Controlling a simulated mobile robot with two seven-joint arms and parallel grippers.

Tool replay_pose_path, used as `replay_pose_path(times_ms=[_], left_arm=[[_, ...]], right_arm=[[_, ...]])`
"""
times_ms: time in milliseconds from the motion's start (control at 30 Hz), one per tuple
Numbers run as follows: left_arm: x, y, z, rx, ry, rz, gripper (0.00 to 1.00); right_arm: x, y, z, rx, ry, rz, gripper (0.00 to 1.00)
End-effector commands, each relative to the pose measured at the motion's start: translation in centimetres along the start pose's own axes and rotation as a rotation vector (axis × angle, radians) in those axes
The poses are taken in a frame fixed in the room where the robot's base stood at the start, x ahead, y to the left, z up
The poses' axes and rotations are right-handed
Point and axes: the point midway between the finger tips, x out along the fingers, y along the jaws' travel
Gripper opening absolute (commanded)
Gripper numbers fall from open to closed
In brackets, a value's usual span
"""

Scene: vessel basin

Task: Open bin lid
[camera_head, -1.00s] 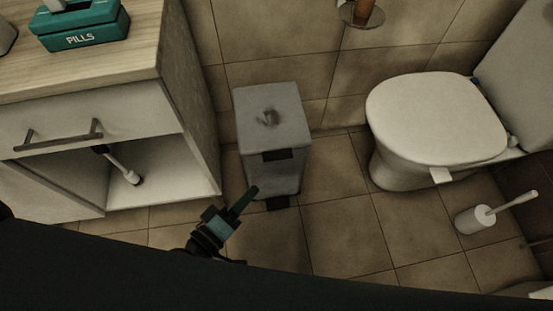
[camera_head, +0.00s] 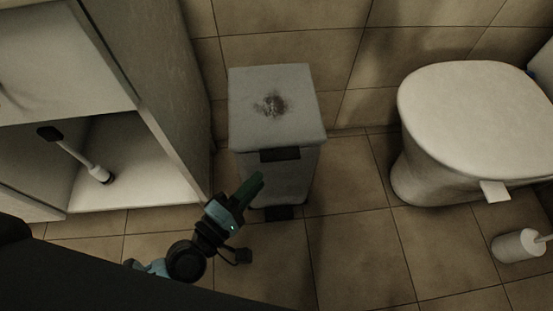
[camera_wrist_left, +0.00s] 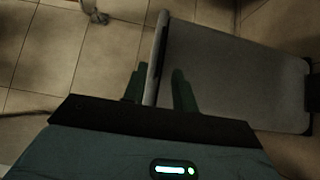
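The bin (camera_head: 285,180) stands on the floor against the tiled wall. Its grey lid (camera_head: 275,110) is shut and has a dark smudge on top. A dark tab (camera_head: 280,154) is at the lid's front edge, and a dark pedal (camera_head: 279,213) is at the bin's foot. My left gripper (camera_head: 256,182) is in front of the bin, just below the tab. In the left wrist view, its green fingers (camera_wrist_left: 159,90) are spread, with an edge of the bin (camera_wrist_left: 235,80) showing between them; I cannot tell whether they touch it. My right gripper is not in view.
A white cabinet (camera_head: 150,90) with an open shelf stands left of the bin; a brush-like item (camera_head: 85,160) is in it. The toilet (camera_head: 470,120) is to the right, with a toilet brush (camera_head: 518,245) beside it. Tiled floor (camera_head: 350,235) in front is clear.

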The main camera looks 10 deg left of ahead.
Motion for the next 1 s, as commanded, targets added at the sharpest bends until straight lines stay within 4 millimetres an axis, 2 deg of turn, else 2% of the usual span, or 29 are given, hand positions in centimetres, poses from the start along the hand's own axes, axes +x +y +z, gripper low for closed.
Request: replay_pose_path(times_ms=[533,700,967,1000], left_arm=[[6.8,0.0,0.0,0.000,0.001,0.001,0.28],[7.6,0.0,0.0,0.001,0.001,0.001,0.28],[7.7,0.0,0.0,0.001,0.000,0.000,0.28],[7.7,0.0,0.0,0.001,0.000,0.000,0.23]], right_arm=[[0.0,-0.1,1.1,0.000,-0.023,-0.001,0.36],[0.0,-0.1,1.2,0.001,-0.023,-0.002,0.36],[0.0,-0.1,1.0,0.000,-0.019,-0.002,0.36],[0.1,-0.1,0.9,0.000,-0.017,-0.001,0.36]])
